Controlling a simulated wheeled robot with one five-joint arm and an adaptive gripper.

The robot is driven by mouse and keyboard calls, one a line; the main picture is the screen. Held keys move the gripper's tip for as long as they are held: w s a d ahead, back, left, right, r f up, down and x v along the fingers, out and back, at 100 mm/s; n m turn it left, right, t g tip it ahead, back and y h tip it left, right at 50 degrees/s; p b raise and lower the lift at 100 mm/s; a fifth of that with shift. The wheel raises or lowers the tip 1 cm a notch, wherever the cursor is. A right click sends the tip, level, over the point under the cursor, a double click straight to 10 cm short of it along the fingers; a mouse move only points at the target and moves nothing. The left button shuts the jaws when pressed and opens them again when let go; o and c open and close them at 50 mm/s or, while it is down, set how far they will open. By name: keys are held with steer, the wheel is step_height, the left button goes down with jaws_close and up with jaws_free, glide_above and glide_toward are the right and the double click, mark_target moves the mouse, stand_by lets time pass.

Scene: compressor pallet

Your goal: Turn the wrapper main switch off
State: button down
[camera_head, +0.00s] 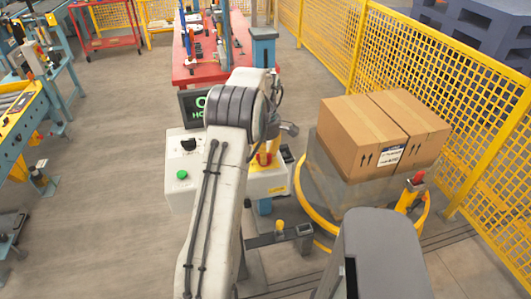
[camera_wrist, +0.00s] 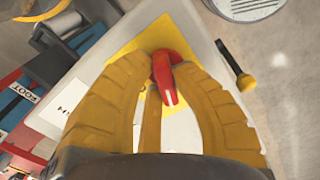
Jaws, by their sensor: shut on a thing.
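The wrapper main switch (camera_wrist: 171,84) is a red rotary handle on a yellow plate (camera_wrist: 120,68), which is fixed to a pale panel. In the wrist view its handle points towards the bottom of the picture, tilted slightly right. My gripper (camera_wrist: 166,66) has its yellow fingers on both sides of the red handle, shut on it. In the head view my gripper (camera_head: 266,158) is partly hidden behind my arm, over the white control box. The switch itself is mostly hidden there.
The control box (camera_head: 173,197) has a black knob and a green button (camera_head: 182,175), with a dark display (camera_head: 192,107) above. Wrapped cartons (camera_head: 350,122) stand on the pallet at right, inside a yellow ring. A yellow mesh fence (camera_head: 410,60) runs behind.

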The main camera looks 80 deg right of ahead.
steer(key=shift+w+f+n, duration=0.1)
steer(key=shift+w+n, duration=0.05)
steer(key=shift+n, duration=2.05)
steer(key=shift+a, duration=0.1)
steer(key=c, duration=1)
jaws_free()
steer(key=shift+c, duration=0.2)
steer(key=shift+r, duration=0.2)
step_height(320, 180, up, 12)
steer(key=shift+f, duration=0.15)
